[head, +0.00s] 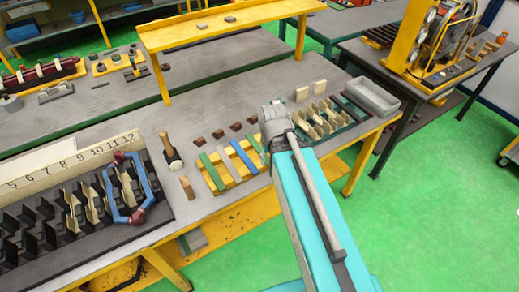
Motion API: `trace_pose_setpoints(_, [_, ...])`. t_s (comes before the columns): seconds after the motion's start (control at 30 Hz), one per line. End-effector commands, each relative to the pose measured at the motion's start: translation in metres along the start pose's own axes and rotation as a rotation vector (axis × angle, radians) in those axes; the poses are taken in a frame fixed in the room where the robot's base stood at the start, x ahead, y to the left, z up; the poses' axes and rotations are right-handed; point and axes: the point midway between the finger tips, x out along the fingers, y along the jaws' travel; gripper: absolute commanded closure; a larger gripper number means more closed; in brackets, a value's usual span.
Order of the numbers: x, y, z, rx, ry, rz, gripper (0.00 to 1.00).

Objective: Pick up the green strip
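The green strip (213,171) lies flat on a yellow slatted rack (237,177) on the grey workbench in the head view. It is the leftmost of a row of strips. A pale strip (227,163) and a blue strip (244,157) lie to its right, and another green strip (257,145) is at the right end. My arm reaches in from the lower right, and its grey end joint appears just right of the rack. My gripper's fingers do not show, so I cannot see whether they are open or shut.
A mallet (171,153) stands left of the rack. Small brown blocks (219,134) sit behind it. Upright pale pieces (318,118) and a grey bin (372,97) are at right.

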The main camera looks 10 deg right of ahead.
Motion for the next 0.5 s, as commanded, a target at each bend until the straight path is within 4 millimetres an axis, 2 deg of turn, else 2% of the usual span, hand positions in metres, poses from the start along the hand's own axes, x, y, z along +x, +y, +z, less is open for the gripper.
trace_pose_setpoints(0.03, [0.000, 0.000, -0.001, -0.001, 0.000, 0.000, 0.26])
trace_pose_setpoints(0.1, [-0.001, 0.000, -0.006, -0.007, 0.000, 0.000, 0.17])
trace_pose_setpoints(0.27, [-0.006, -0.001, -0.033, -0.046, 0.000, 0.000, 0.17])
trace_pose_setpoints(0.5, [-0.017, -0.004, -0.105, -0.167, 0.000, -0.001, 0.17])
